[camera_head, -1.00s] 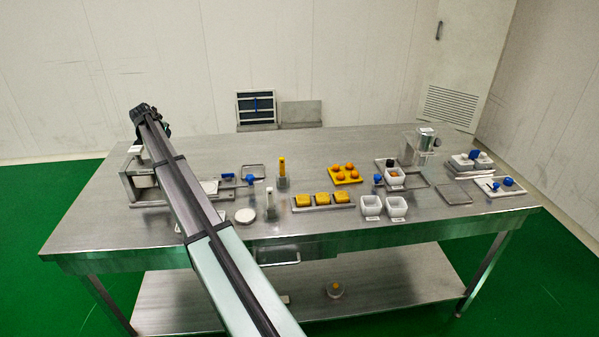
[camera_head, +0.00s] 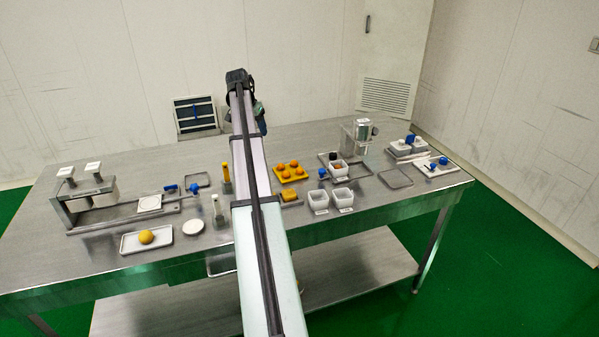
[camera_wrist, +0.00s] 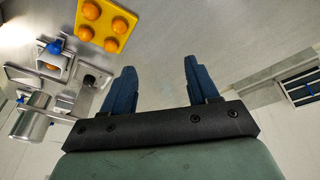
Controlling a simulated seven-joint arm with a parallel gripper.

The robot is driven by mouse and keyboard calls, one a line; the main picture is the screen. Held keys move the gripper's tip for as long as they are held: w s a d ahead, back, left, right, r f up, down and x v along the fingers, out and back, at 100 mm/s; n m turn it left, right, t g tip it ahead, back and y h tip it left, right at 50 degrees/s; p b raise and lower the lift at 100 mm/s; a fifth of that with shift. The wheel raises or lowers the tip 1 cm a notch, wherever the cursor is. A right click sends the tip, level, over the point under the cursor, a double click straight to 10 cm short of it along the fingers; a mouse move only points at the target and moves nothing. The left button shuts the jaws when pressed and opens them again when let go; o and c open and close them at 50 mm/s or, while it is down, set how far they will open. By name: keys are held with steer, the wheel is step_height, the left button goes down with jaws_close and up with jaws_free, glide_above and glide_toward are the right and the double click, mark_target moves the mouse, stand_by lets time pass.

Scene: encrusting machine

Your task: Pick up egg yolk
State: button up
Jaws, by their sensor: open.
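Several round orange egg yolks (camera_head: 294,163) sit in a square yellow tray (camera_head: 302,176) near the middle of the table in the head view. The same yolks (camera_wrist: 117,24) and yellow tray (camera_wrist: 107,37) show at the upper left of the wrist view, cut by the top edge. My gripper (camera_wrist: 159,68) shows in the wrist view with its two blue fingers apart and nothing between them. It is to the right of the tray in that picture and apart from it.
White cups (camera_head: 319,201) stand in front of the yellow tray. A yellow block (camera_head: 290,194) shows beside my arm. A metal canister (camera_head: 362,130) stands behind right. A white tray (camera_head: 129,243) with an orange-yellow ball (camera_head: 146,236) lies at the front left.

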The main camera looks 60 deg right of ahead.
steer(key=s+y, duration=0.2)
steer(key=s, duration=1.4)
glide_above(300, 170)
steer(key=shift+t, duration=0.4)
steer(key=f, duration=0.8)
steer(key=shift+w+a, duration=0.3)
steer(key=shift+a, duration=0.1)
steer(key=shift+d+f, duration=0.25)
steer(key=shift+f, duration=0.75)
steer(key=shift+d+f, duration=0.2)
steer(key=shift+f, duration=0.8)
steer(key=shift+d+f, duration=0.25)
steer(key=shift+f, duration=0.75)
jaws_close()
